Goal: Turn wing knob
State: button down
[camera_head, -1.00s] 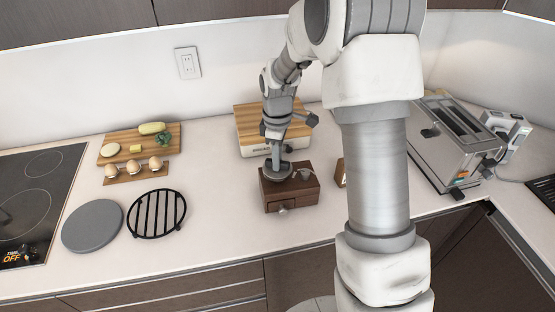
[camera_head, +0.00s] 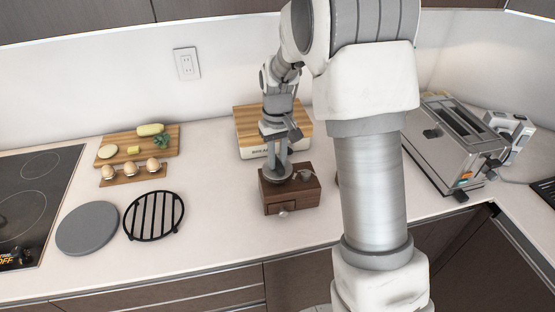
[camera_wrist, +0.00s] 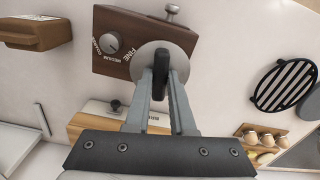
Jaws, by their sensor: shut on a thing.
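A brown wooden box (camera_head: 300,201) stands on the counter with a small drawer knob on its front; it fills the top of the wrist view (camera_wrist: 126,68). A round grey disc (camera_wrist: 178,48) sits on its top face, with a black upright wing-like knob (camera_wrist: 161,70) at its middle. A smaller silver dial (camera_wrist: 111,42) on the same face has COARSE, MEDIUM and FINE marked around it. My gripper (camera_head: 277,172) points down over the disc. In the wrist view, my gripper (camera_wrist: 161,83) is shut on the black knob, one finger on each side.
A wood-topped white box (camera_head: 248,118) stands just behind. A toaster (camera_head: 452,140) is at right. A black round grate (camera_head: 154,216), grey disc plate (camera_head: 87,228), egg holder (camera_head: 133,174) and cutting board (camera_head: 124,149) lie at left.

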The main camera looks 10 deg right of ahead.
jog(key=m, duration=0.5)
jog(key=shift+m, duration=0.3)
jog(key=m, duration=0.6)
jog(key=shift+r+p, duration=0.1)
jog(key=shift+p, duration=0.25)
jog(key=m+p, duration=0.2)
jog(key=m, duration=0.4)
jog(key=shift+m, duration=0.3)
jog(key=shift+m+p, duration=1)
jog(key=shift+m, duration=1.3)
jog(key=c, duration=0.8)
grip_release()
jog(key=shift+o, duration=0.2)
